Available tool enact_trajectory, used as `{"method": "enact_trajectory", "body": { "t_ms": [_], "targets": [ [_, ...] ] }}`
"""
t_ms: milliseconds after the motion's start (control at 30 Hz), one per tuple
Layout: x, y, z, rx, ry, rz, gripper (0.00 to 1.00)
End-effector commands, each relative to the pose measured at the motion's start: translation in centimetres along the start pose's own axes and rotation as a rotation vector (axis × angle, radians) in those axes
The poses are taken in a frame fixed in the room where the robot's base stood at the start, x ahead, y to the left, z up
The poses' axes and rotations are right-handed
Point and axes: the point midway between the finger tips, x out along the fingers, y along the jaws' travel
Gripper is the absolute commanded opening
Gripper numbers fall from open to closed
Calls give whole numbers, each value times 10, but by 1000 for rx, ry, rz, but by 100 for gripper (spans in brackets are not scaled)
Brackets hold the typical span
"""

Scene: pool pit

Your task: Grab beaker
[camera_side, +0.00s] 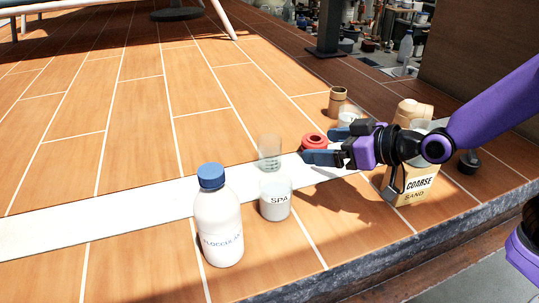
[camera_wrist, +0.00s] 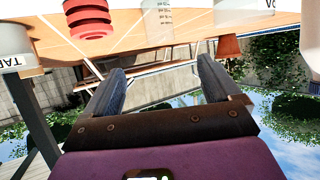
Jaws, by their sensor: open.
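The beaker (camera_side: 270,148) is a clear glass with graduation marks, standing upright on the deck just behind a white SPA jar (camera_side: 275,200). Its lower part is partly hidden by that jar. In the wrist view the marked clear glass (camera_wrist: 157,17) shows at the top edge, cut off by the frame. My gripper (camera_side: 317,146) is to the right of the beaker, fingers pointing left towards it, with a gap between. In the wrist view the two fingers (camera_wrist: 160,66) are spread with nothing between them.
A red ribbed object (camera_side: 313,141) sits close by the fingers. A white bottle with blue cap (camera_side: 219,222) stands front left. A brown jar (camera_side: 337,101) stands behind. The deck left of the beaker is clear.

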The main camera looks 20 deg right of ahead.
Motion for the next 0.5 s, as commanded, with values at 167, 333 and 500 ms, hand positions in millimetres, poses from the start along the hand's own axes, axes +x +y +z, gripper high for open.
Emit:
{"method": "enact_trajectory", "body": {
  "t_ms": [167,333,500],
  "targets": [
    [8,3,-5,4,25,22,90],
    [28,4,-4,5,22,22,90],
    [51,4,-5,4,22,21,90]
  ]
}}
